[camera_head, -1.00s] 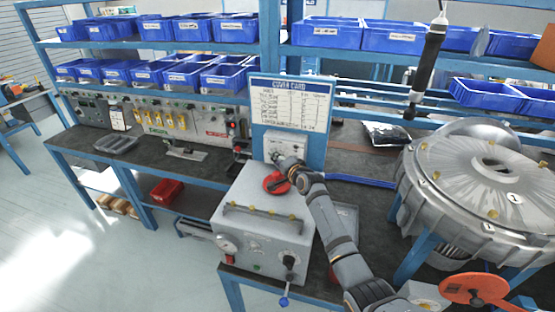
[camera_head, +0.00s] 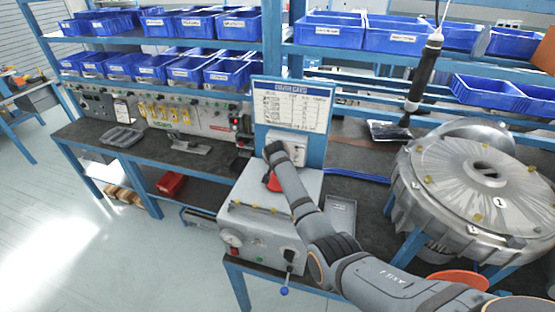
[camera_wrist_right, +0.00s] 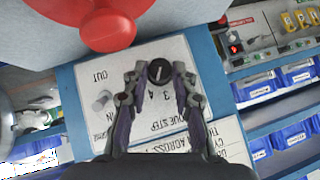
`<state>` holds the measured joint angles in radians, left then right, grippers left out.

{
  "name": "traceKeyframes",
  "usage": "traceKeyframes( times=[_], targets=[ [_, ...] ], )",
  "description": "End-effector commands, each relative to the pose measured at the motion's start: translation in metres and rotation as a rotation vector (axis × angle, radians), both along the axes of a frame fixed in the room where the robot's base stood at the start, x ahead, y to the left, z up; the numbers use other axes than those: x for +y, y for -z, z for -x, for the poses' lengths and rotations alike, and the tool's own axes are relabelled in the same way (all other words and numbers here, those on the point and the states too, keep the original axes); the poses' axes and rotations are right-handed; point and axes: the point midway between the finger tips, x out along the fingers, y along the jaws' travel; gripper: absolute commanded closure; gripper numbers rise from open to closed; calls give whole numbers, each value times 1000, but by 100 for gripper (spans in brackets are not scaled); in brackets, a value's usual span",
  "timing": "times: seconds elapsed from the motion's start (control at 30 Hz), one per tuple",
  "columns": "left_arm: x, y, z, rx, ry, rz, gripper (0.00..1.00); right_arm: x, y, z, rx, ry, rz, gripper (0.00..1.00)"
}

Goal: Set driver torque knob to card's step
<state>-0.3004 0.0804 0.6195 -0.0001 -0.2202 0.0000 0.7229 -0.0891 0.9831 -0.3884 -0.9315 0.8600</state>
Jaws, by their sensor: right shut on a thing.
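My right gripper (camera_wrist_right: 158,85) is shut on the small black knob (camera_wrist_right: 159,71) with a pale pointer line. A small grey peg (camera_wrist_right: 103,100) stands beside the knob. In the head view my right gripper (camera_head: 274,152) is at the plate, and the knob is hidden there. The cover card (camera_head: 291,106) is upright on the blue board above; its small print is unreadable. The driver (camera_head: 425,75) hangs at upper right. My left gripper is not in view.
A big round metal housing (camera_head: 480,190) is at right. Blue bins (camera_head: 335,36) fill the shelves.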

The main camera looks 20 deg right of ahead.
Motion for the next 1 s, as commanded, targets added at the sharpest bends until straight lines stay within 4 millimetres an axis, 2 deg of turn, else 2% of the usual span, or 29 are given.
traceKeyframes(
  times=[0.03,0.5,0.73,1.0],
  targets=[
    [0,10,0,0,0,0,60,2,5,-1,24,-1,32,100],
    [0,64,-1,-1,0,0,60,7,6,-4,215,-2,314,100],
    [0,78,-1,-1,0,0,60,7,5,-4,260,-1,377,100],
    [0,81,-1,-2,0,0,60,8,3,-4,277,-1,400,100]
  ],
)
